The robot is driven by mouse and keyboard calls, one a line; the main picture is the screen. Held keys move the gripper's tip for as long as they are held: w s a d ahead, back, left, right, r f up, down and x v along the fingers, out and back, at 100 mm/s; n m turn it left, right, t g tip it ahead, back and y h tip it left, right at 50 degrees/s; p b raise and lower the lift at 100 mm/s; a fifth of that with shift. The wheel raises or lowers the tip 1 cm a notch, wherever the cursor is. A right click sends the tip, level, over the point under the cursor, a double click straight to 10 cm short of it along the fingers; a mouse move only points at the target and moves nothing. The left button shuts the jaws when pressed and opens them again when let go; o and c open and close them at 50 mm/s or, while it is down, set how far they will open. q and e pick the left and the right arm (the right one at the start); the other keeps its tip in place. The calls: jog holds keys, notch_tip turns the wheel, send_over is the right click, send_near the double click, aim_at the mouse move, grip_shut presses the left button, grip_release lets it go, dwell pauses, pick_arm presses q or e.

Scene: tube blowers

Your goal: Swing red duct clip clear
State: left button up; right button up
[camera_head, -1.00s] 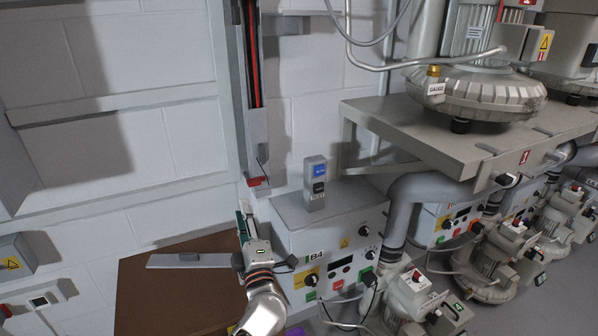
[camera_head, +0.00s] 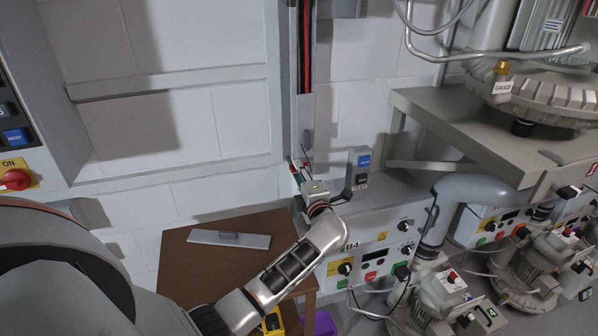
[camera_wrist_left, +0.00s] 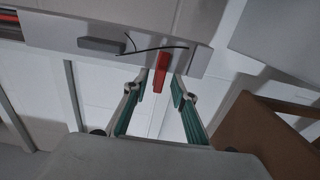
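The red duct clip (camera_wrist_left: 161,72) shows in the left wrist view as a small red lever at the edge of the grey duct (camera_wrist_left: 110,36). In the head view the duct (camera_head: 304,118) runs down the wall with red and black cables inside, and my gripper largely hides the clip. My left gripper (camera_head: 298,168) is at the duct's lower end. In the left wrist view its two green-padded fingers (camera_wrist_left: 160,88) are apart, with the clip between the tips and a visible gap on each side. My right gripper is not in view.
A brown table (camera_head: 190,265) stands below, with a flat grey cover (camera_head: 228,238) on it. The B4 control box (camera_head: 375,250) is close right of my gripper, with a small blue-button unit (camera_head: 358,170) on top. A grey shelf (camera_head: 440,125) juts out farther right.

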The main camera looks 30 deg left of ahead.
pick_arm(q)
jog(key=shift+w+a, duration=0.2)
grip_shut()
